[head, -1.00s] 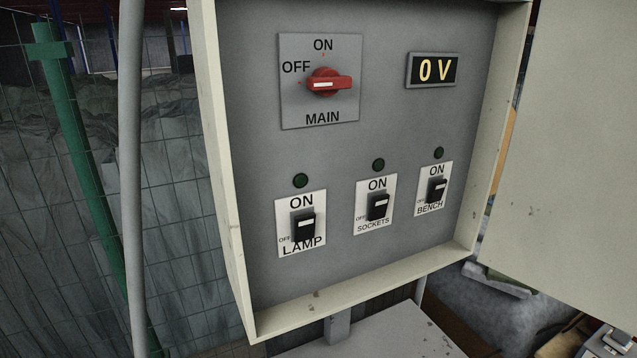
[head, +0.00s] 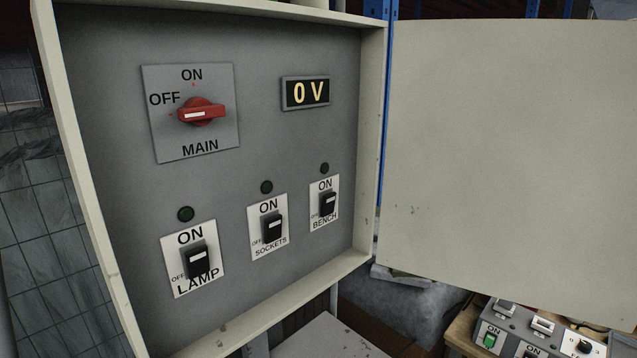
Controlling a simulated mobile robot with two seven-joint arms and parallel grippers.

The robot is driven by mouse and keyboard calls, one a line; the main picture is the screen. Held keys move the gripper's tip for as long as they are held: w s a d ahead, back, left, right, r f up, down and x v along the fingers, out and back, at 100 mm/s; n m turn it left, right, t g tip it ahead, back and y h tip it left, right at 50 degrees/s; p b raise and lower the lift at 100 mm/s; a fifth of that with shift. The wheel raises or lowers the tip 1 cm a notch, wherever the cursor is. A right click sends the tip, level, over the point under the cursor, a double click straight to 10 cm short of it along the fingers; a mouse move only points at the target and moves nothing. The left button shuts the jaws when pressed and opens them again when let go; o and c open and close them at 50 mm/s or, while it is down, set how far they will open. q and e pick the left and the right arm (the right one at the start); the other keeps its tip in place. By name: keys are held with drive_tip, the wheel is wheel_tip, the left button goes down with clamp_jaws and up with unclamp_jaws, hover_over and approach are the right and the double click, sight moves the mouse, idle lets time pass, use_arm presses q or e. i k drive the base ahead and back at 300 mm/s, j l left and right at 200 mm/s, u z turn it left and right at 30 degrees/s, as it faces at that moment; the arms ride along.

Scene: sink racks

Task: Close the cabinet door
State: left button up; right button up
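The cabinet door (head: 500,160) is a pale, flat panel standing open at the right of the cabinet (head: 262,322). The cabinet is a pale box with a grey inner panel (head: 110,110). The panel carries a red MAIN rotary switch (head: 202,112), its handle pointing sideways towards OFF. A display (head: 306,92) reads 0 V. Below are the black LAMP (head: 196,260), SOCKETS (head: 273,226) and BENCH (head: 327,204) switches, each under a dark green light. The door's far right edge lies outside the view. Neither of my grippers shows.
A grey control box (head: 515,335) with several switches, one green, sits on a wooden surface at the lower right, below the door. A pale ledge (head: 330,340) is under the cabinet. A wire fence (head: 50,220) stands at the left. A blue post (head: 386,110) shows behind the door's hinge side.

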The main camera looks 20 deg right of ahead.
sight(511, 166)
drive_tip(key=k+l, duration=0.1)
drive_tip(key=l, duration=0.55)
drive_tip(key=l+u, duration=0.1)
drive_tip(key=l, duration=1.25)
drive_tip(key=k+l+z, duration=0.1)
drive_tip(key=l, duration=0.55)
